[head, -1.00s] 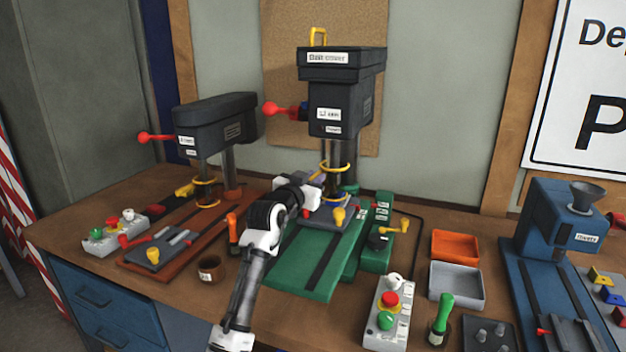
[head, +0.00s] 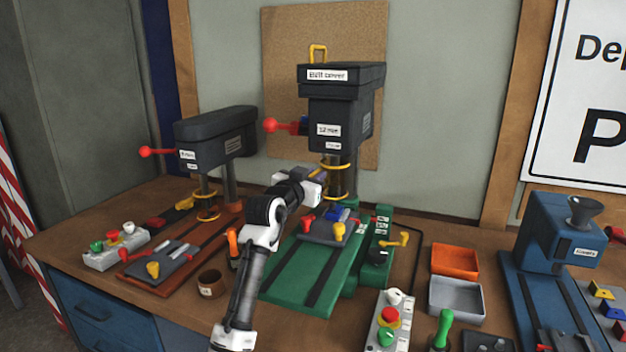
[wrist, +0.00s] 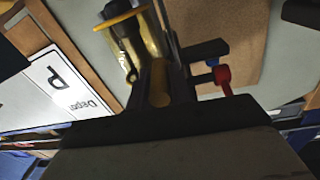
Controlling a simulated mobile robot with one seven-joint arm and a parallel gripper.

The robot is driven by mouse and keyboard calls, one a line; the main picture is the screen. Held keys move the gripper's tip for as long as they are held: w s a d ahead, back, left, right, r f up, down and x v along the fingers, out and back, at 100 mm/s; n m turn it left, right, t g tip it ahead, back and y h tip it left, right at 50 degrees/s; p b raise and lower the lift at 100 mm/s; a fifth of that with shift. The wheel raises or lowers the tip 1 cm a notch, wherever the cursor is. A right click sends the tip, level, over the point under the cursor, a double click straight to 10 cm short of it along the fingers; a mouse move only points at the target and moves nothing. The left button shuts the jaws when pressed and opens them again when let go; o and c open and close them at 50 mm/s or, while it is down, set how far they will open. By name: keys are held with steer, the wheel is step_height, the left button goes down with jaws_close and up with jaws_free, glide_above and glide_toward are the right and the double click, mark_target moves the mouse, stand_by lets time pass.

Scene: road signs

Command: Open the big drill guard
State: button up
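The big drill (head: 338,115) is the tall dark machine on the green base in the head view. Its guard (head: 336,182) is a see-through yellowish sleeve with yellow rings around the spindle. My gripper (head: 318,176) is at the left side of the guard, near its upper ring. In the wrist view the guard (wrist: 152,42) is just ahead. A brownish-yellow bar (wrist: 160,85) lies between the dark fingers of my gripper (wrist: 163,75). Whether the fingers press on it cannot be told.
A red-knobbed lever (head: 271,125) sticks out left of the drill head. A smaller drill (head: 215,135) stands at the left. A vise with a blue piece (head: 340,214) sits below the guard. A button box (head: 388,320) and trays (head: 456,260) are at the right front.

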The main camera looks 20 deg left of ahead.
steer(key=o, duration=0.4)
steer(key=shift+c, duration=0.2)
steer(key=s+a+b, duration=0.1)
steer(key=s+b, duration=0.4)
steer(key=s, duration=0.8)
steer(key=shift+s+a, duration=0.3)
steer(key=shift+s, duration=0.05)
